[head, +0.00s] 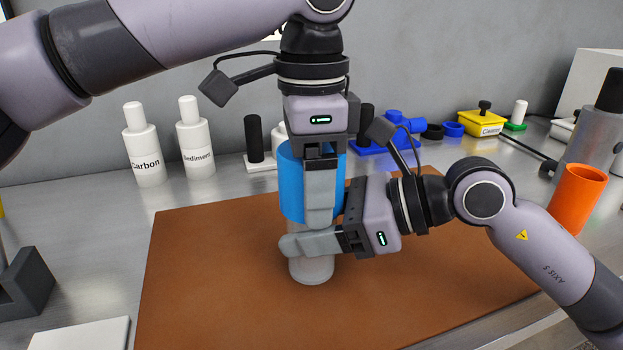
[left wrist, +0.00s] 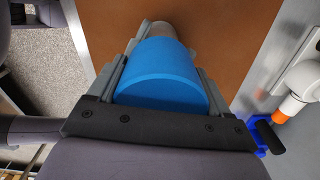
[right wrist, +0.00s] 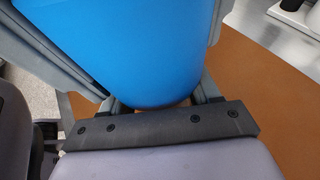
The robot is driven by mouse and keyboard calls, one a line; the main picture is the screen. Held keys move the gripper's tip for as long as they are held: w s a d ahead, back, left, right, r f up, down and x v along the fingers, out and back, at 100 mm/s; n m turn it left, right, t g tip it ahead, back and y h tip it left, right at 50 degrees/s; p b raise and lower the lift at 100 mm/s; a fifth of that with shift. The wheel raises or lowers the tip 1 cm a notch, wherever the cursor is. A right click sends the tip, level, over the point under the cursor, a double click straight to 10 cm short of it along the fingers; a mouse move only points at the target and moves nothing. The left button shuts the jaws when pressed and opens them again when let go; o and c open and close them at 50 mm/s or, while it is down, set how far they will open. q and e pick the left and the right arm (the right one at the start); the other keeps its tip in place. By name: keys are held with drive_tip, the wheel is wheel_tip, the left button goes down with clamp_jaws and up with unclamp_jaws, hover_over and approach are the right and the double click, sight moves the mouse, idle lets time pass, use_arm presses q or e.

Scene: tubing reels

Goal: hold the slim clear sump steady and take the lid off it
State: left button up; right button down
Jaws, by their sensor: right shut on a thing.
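The slim clear sump (head: 312,270) stands upright on the brown mat, pale and mostly hidden behind my right gripper. The wide blue lid (head: 297,185) sits on top of it. My right gripper (head: 290,243) comes in from the right, shut on the sump just below the lid. My left gripper (head: 320,212) points down from above, its fingers on either side of the lid; I cannot tell whether they press on it. In the left wrist view the lid (left wrist: 160,75) lies between those fingers. In the right wrist view the lid (right wrist: 150,45) hides the sump.
The brown mat (head: 200,280) is mostly clear. White Carbon (head: 145,150) and Sediment (head: 195,140) bottles stand behind it. Blue parts (head: 400,125) and a yellow box (head: 483,124) are at the back right. An orange cup (head: 579,200) stands right; a dark block (head: 25,285) is left.

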use_arm(q)
drive_tip(key=o, duration=0.3)
drive_tip(key=shift+r, duration=2.3)
drive_tip(key=shift+r+m, duration=1.1)
drive_tip(key=shift+r, duration=0.25)
drive_tip(key=shift+r+m, duration=0.2)
drive_tip(key=shift+m, duration=0.1)
drive_tip(key=shift+f, duration=3.85)
drive_tip(key=c, duration=1.1)
drive_tip(key=shift+n, duration=1.1)
